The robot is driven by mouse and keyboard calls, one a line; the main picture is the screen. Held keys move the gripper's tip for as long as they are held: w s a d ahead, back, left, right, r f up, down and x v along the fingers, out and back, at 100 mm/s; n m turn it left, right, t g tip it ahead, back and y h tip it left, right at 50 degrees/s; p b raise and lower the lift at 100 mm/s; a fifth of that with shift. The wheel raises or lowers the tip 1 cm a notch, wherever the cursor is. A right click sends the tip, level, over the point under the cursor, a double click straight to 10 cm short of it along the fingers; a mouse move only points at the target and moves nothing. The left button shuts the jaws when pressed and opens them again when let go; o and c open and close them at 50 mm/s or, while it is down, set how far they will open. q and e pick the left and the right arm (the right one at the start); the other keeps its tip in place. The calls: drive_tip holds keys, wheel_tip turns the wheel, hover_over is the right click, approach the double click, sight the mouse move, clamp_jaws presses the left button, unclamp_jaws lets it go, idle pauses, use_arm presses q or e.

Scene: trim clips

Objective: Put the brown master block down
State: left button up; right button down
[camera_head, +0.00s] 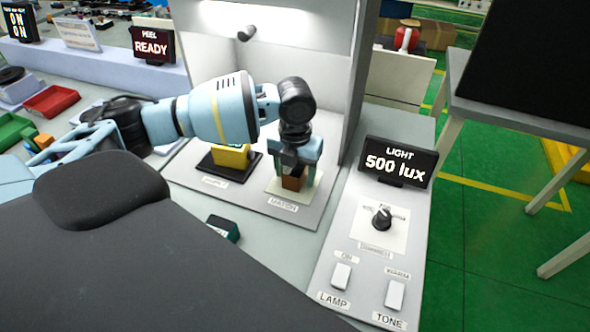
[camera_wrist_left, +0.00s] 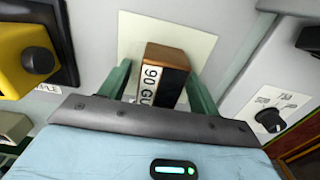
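The brown master block (camera_head: 292,183) has a white label reading "90 GU" that faces the left wrist camera (camera_wrist_left: 172,70). It stands on the pale card marked MATCH (camera_head: 283,201), in the lit booth. My left gripper (camera_head: 299,176) points down over the block. In the left wrist view its green fingers (camera_wrist_left: 162,88) stand on either side of the block, with a gap at the left finger; the right one looks close to it. The gripper looks open. My right gripper is not in view.
A yellow sample (camera_head: 231,157) sits on a black base left of the card; a small dark green block (camera_head: 222,229) lies in front. The booth side wall (camera_head: 350,80) rises close on the right. A control panel with a dial (camera_head: 381,217) and switches stands beside it.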

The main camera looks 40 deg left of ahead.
use_arm(q)
drive_tip(key=shift+r, duration=3.95)
